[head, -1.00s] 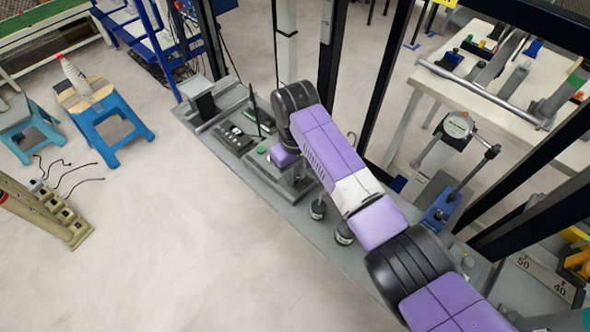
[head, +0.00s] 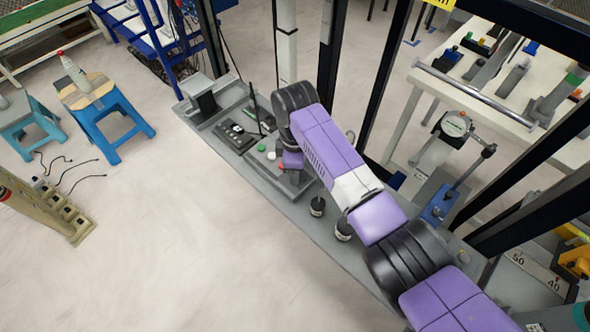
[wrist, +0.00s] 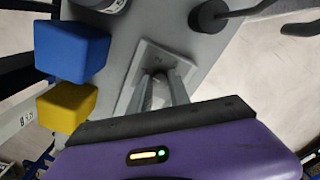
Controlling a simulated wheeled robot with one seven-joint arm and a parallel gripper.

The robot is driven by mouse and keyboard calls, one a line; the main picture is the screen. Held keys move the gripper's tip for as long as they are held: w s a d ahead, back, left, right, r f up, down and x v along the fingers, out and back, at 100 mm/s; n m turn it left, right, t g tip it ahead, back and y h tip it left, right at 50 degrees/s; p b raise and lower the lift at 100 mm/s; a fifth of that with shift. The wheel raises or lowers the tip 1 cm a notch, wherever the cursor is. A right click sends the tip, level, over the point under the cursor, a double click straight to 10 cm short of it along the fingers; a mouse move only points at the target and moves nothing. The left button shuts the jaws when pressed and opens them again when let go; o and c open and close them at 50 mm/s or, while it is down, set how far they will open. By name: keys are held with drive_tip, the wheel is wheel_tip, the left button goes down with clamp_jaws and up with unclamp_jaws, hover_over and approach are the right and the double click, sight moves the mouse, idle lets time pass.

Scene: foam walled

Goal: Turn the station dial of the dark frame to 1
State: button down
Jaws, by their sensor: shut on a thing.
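In the wrist view my gripper (wrist: 161,82) reaches down to a grey square plate (wrist: 148,56) on the grey bench. Its two fingers are shut on a small knob at the plate, which I take to be the station dial; the fingers cover most of it. I cannot read any mark or number on it. The dark frame's black posts (head: 327,55) rise behind the bench.
A blue block (wrist: 72,51) and a yellow block (wrist: 66,107) stand beside the plate. Green (head: 262,148) and white (head: 271,156) buttons lie left of my wrist. Two black-topped weights (head: 317,206) (head: 343,230) stand along the front edge.

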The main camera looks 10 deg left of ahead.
drive_tip(key=shift+n, duration=0.5)
drive_tip(key=c, duration=1.5)
unclamp_jaws()
drive_tip(key=shift+r+b, duration=0.35)
drive_tip(key=shift+r, duration=3.6)
